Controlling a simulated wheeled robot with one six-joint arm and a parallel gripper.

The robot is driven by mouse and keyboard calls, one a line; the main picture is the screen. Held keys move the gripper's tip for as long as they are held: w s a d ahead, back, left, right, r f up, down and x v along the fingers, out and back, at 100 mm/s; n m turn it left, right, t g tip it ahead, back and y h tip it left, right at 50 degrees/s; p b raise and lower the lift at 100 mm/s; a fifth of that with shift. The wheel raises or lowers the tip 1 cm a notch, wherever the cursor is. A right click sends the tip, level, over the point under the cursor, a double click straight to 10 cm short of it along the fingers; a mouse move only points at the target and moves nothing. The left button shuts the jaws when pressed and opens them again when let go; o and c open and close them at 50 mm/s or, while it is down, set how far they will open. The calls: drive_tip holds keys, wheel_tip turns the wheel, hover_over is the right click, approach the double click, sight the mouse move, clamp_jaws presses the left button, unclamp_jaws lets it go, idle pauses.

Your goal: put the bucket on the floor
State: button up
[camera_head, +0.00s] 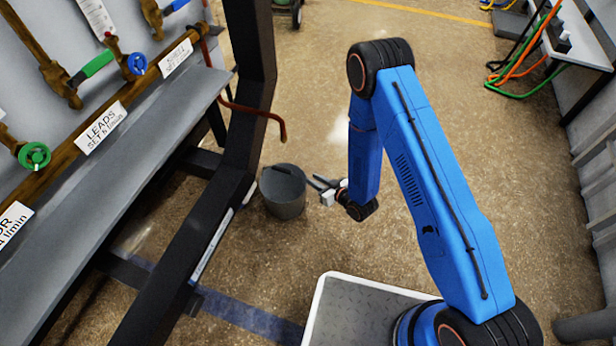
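A dark grey bucket (284,195) stands upright just right of the black frame post. Its underside seems to rest on the brown floor (310,250), but the view from above does not show this contact clearly. My gripper (316,182) is at the end of the blue arm, just right of the bucket's rim. Its two dark fingers point left toward the bucket and look apart, with nothing seen between them. Whether a fingertip touches the bucket is too small to tell.
A black frame post (240,130) and grey ledge (120,180) with pipes and valves stand at left. A bent copper pipe (257,110) juts out above the bucket. A table with cables (582,35) is at upper right. Open floor lies beyond my arm.

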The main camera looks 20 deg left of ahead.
drive_tip(key=shift+s+d+r, duration=0.25)
drive_tip(key=shift+s+d, duration=0.1)
drive_tip(key=shift+d, duration=0.15)
